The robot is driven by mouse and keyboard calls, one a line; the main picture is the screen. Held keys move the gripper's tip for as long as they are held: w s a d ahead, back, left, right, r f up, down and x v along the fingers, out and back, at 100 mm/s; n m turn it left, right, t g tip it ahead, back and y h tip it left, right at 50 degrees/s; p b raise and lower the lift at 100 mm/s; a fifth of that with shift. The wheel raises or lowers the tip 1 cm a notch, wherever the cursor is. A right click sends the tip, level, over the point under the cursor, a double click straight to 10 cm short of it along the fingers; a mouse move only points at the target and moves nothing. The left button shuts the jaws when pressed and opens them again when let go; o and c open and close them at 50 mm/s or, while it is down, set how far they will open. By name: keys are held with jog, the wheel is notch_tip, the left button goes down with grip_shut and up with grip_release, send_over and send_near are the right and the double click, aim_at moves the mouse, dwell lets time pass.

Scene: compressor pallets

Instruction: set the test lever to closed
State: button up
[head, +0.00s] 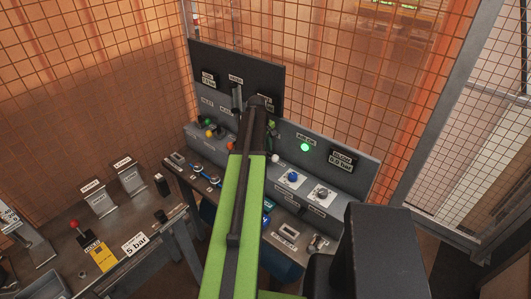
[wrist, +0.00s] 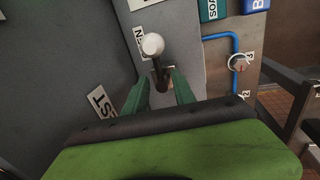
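The test lever, with a white ball knob (wrist: 153,44) on a dark stem, stands out from the grey panel in the wrist view. A partly cut-off label ending in "EN" (wrist: 139,40) is beside the knob, and a label reading "ST" (wrist: 101,101) is further left. My gripper (wrist: 160,85) has its two green fingers apart, one on each side of the lever's stem. I see no clear contact between fingers and stem.
The panel carries a lit green lamp (head: 305,147), a display reading 0.0 bar (head: 342,158) and a blue knob (head: 292,176). A side bench (head: 150,262) at left holds a red-knobbed lever (head: 74,224) and signs. Wire mesh fencing (head: 330,70) closes the back.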

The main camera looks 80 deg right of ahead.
jog(key=shift+c, duration=0.2)
grip_shut()
jog(key=shift+r, duration=0.1)
dwell(1.0)
jog(key=shift+d, duration=0.2)
jog(key=shift+a, duration=0.1)
